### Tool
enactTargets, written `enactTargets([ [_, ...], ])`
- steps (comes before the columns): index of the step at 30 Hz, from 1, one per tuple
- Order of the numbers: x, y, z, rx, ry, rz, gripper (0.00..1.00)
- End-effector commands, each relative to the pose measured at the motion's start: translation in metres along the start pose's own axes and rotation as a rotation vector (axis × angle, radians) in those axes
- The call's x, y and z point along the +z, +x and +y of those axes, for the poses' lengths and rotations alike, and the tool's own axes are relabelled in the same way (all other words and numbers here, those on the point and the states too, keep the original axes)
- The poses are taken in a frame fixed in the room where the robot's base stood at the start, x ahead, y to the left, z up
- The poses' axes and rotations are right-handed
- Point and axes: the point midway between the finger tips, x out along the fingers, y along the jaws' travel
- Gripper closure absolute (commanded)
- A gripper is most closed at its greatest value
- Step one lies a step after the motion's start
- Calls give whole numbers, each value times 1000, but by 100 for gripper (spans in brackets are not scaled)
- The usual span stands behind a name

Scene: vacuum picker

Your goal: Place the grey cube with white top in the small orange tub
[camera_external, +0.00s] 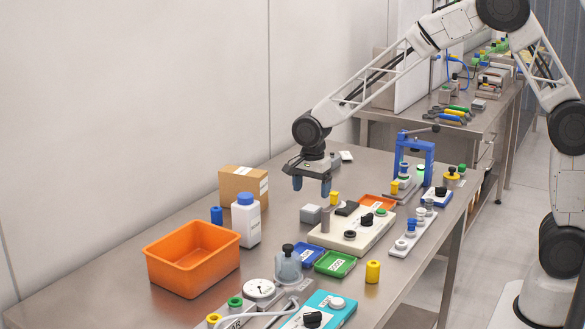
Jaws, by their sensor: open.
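A small grey cube with a paler top (311,214) sits on the steel table, beside the left end of a cream control panel. My gripper (312,186) points down with its two blue fingertips apart and empty, above the cube and apart from it in the picture. An open orange tub (157,262) stands at the left of the table and looks empty inside. A smaller, shallow orange tray (366,199) lies behind the cream panel and is partly hidden by it.
A white bottle with a blue cap (246,222), a blue cylinder (216,215) and a cardboard box (240,186) stand between tub and cube. The cream panel (335,237), blue tray (308,255) and green tray (335,264) crowd the cube's front and right.

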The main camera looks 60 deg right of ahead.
Motion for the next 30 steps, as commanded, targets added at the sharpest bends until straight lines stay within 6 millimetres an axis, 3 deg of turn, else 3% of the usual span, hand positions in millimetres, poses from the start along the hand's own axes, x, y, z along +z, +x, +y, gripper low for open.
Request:
enactTargets([
  [7, 0, 18, 0, 0, 0, 0, 15],
  [20, 0, 23, 0, 0, -1, 0, 15],
  [30, 0, 56, 0, 0, -1, 0, 15],
])
